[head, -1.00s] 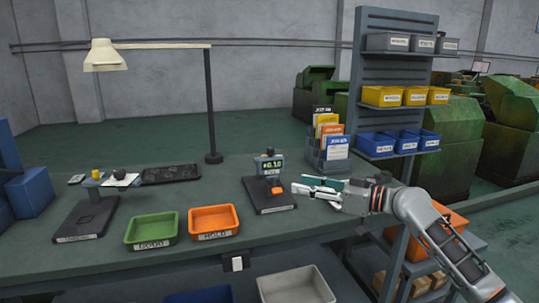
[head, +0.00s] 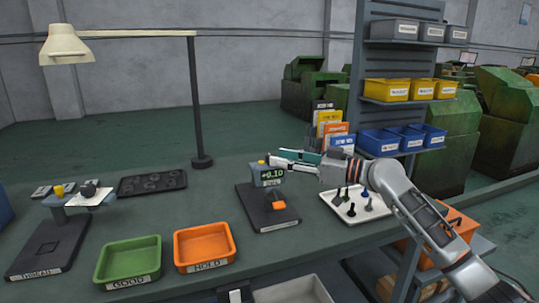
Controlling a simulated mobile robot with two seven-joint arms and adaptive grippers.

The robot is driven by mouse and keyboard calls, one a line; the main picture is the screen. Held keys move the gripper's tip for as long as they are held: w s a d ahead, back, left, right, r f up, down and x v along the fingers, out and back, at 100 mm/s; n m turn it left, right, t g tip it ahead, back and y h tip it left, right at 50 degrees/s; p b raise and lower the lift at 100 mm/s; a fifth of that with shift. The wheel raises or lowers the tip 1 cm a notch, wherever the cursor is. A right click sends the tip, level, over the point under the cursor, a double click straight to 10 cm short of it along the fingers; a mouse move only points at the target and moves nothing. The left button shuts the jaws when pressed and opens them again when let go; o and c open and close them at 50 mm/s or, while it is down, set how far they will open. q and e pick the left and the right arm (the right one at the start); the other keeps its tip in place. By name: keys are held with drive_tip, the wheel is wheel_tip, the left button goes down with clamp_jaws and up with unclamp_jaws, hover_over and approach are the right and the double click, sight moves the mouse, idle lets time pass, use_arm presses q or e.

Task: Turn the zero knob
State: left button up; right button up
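A small gauge with a lit display reading +0.10 (head: 271,176) stands on a dark base (head: 254,212) on the bench. A yellow knob-like part (head: 258,164) shows at the upper left of the display. An orange part (head: 278,205) sits below the display. I cannot tell for sure which part is the zero knob. My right gripper (head: 270,158) reaches in from the right, with its fingertips at the top of the display, close to the yellow part. Contact and the gap between the fingers are too small to make out. My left gripper is not in view.
A white tray (head: 378,213) of dark and blue pieces lies under my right arm. A green bin (head: 128,261), an orange bin (head: 205,249) and a second device (head: 46,246) stand to the left. A lamp post (head: 197,110) and a booklet rack (head: 331,140) stand behind.

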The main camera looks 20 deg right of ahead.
sight(270, 155)
drive_tip(key=x, duration=0.3)
drive_tip(key=shift+w+a, duration=0.2)
drive_tip(key=shift+w, duration=0.05)
drive_tip(key=shift+w+a+f, duration=0.1)
drive_tip(key=shift+w+a, duration=0.2)
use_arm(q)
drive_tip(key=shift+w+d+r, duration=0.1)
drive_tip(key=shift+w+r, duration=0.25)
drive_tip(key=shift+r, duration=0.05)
use_arm(e)
drive_tip(key=shift+c, duration=0.2)
clamp_jaws()
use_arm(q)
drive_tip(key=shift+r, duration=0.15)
